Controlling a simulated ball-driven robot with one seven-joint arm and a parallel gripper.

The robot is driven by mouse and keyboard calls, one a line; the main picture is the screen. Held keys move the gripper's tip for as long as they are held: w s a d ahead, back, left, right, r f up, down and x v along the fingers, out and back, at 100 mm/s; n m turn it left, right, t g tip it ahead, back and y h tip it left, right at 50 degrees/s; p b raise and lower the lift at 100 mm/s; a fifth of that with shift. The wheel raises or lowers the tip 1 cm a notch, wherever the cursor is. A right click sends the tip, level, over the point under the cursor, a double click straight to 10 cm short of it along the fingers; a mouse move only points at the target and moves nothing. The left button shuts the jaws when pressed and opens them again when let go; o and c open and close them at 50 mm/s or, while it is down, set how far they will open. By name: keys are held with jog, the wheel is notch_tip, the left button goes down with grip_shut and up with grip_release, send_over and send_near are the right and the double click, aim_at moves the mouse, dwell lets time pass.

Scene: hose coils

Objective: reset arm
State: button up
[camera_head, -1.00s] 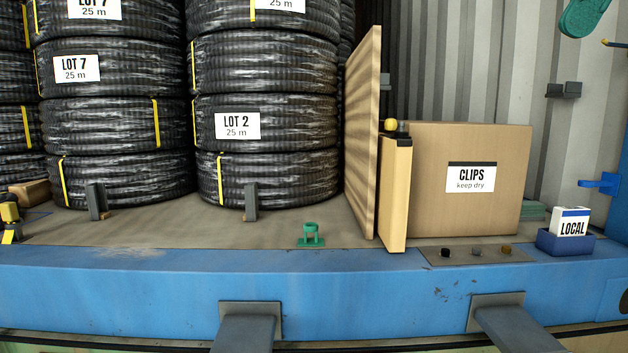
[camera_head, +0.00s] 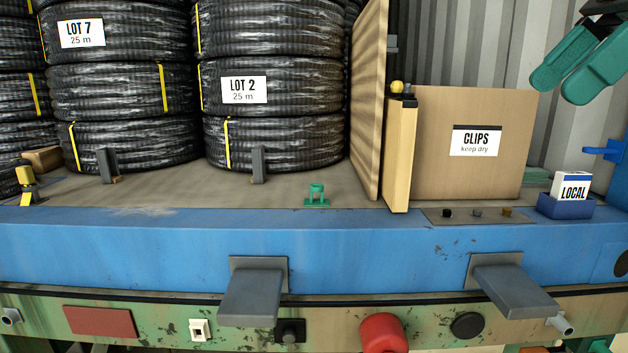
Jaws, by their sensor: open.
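My gripper (camera_head: 562,92) shows at the upper right in the head view. Its two green fingers are apart and hold nothing. It hangs in the air above and to the right of the cardboard box labelled CLIPS (camera_head: 430,150), in front of the grey corrugated wall. The rest of my arm is mostly cut off by the top right of the picture.
Stacks of black hose coils (camera_head: 130,92) stand at the left and centre. A wooden divider (camera_head: 366,110) stands left of the box. A blue LOCAL tray (camera_head: 566,208) sits at the right.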

jog(key=w+a+f+m+t+y+b, duration=0.1)
jog(key=w+f+m, duration=0.25)
jog(key=f, duration=0.95)
jog(key=w+a+f+m+t+y, duration=0.15)
jog(key=w+f, duration=0.35)
jog(key=f, duration=0.8)
jog(key=s+a+f+m+h+b, duration=0.1)
jog(key=s+f+m, duration=0.15)
jog(key=f, duration=0.85)
jog(key=s+a+f+m+h+b, duration=0.1)
jog(key=s+a+f+m, duration=0.15)
jog(key=f, duration=0.85)
jog(key=s+f+m+h, duration=0.25)
jog(key=s+f, duration=0.55)
jog(key=f, duration=0.4)
jog(key=s+d+f+m+g+h, duration=0.1)
jog(key=s+f, duration=0.3)
jog(key=s, duration=0.4)
jog(key=s+d+f+m+g+h, duration=0.1)
jog(key=s+d+f, duration=0.3)
jog(key=s, duration=0.4)
jog(key=s+d+f+m+g+h+b, duration=0.1)
jog(key=s+f, duration=0.3)
jog(key=s, duration=0.4)
jog(key=shift+d+g+h, duration=0.7)
jog(key=shift+g+h, duration=0.1)
jog(key=shift+g, duration=0.05)
